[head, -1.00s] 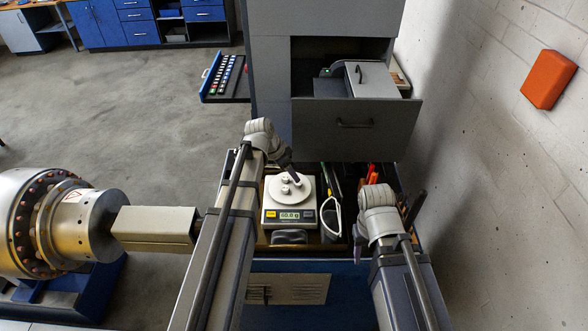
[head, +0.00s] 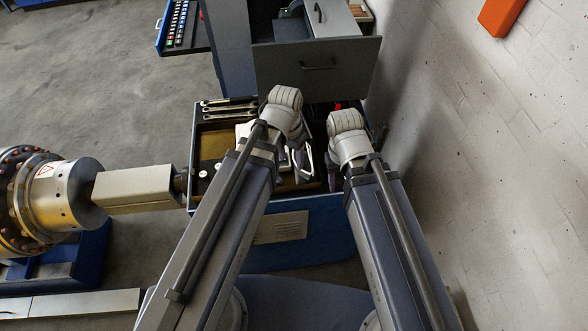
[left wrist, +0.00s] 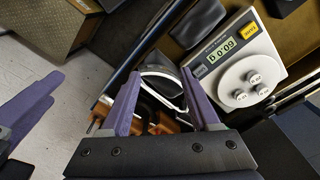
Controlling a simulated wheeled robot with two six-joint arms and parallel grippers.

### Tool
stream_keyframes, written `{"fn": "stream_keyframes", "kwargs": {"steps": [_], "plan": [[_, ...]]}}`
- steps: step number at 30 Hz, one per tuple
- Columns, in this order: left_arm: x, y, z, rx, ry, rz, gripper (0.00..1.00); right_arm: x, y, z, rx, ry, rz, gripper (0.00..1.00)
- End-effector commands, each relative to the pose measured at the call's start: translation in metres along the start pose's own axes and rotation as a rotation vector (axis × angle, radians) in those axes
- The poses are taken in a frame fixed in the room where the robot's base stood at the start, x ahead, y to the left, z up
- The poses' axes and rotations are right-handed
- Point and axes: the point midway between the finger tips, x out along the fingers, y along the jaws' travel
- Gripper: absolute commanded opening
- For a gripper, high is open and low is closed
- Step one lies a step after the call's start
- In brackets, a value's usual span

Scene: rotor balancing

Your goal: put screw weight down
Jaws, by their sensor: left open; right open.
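A grey cabinet drawer (head: 318,68) stands open behind. A large rotor machine (head: 70,195) is at the left, a wall (head: 480,160) at the right.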

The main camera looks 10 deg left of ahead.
Motion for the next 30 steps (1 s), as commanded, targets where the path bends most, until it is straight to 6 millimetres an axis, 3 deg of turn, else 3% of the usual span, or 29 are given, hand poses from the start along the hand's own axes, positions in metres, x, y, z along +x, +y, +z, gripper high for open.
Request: {"fn": "stream_keyframes", "kwargs": {"steps": [1, 6, 20, 26, 30], "plan": [[0.000, 0.019, 0.015, -0.020, -0.031, -0.025, 0.62, 0.000, 0.000, 0.000, 0.000, 0.000, 0.000, 0.50], [-0.001, 0.045, 0.039, -0.102, -0.091, -0.096, 0.62, 0.000, 0.000, 0.000, 0.000, 0.000, 0.000, 0.50], [0.001, 0.050, 0.044, -0.131, -0.104, -0.118, 0.62, 0.002, 0.000, 0.000, 0.000, 0.000, 0.000, 0.50], [0.026, 0.049, 0.045, -0.129, -0.103, -0.118, 0.62, 0.028, -0.003, -0.002, -0.002, 0.000, 0.000, 0.50], [0.062, 0.048, 0.046, -0.127, -0.103, -0.118, 0.62, 0.064, -0.006, -0.004, -0.004, 0.001, 0.001, 0.50]]}}
